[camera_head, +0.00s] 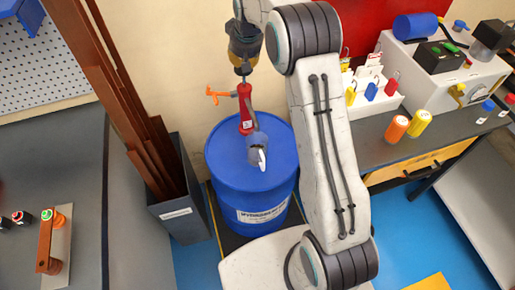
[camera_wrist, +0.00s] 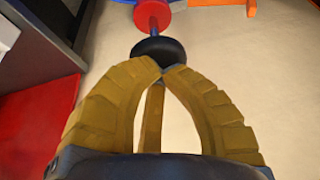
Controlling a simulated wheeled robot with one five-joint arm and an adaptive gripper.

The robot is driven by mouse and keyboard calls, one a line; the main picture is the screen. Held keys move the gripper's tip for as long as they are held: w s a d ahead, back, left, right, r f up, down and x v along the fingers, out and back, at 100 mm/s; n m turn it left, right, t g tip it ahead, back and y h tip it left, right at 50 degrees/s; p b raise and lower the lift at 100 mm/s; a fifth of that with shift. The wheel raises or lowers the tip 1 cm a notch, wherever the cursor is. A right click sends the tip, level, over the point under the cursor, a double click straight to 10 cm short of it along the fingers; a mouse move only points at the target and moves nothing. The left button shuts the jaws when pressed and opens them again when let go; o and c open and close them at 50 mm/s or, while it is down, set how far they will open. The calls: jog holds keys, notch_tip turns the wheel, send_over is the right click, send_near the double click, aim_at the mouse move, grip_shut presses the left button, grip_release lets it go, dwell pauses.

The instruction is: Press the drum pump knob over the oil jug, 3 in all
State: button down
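The red drum pump (camera_head: 245,108) stands on top of a blue drum (camera_head: 280,165). An orange spout or lever (camera_head: 213,93) sticks out left from its upper part. My gripper (camera_head: 243,71) is above the pump, pointing down. In the wrist view its yellow fingers (camera_wrist: 163,70) meet at their tips, with nothing seen held between them. The round black knob (camera_wrist: 158,50) is just beyond the fingertips, on a rod above the red pump collar (camera_wrist: 152,14). I cannot tell whether they touch. A grey jug-like vessel (camera_head: 259,148) is at the drum top; it may be the oil jug.
A dark bin (camera_head: 179,212) with tall brown bars stands left of the drum. A bench (camera_head: 380,140) on the right carries yellow and orange cylinders and a grey machine. A grey counter with a brown lever (camera_head: 45,240) is at left.

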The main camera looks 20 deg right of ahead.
jog(key=shift+r+p, duration=1.5)
jog(key=shift+r, duration=0.55)
notch_tip(320, 180, up, 6)
jog(key=p, duration=0.5)
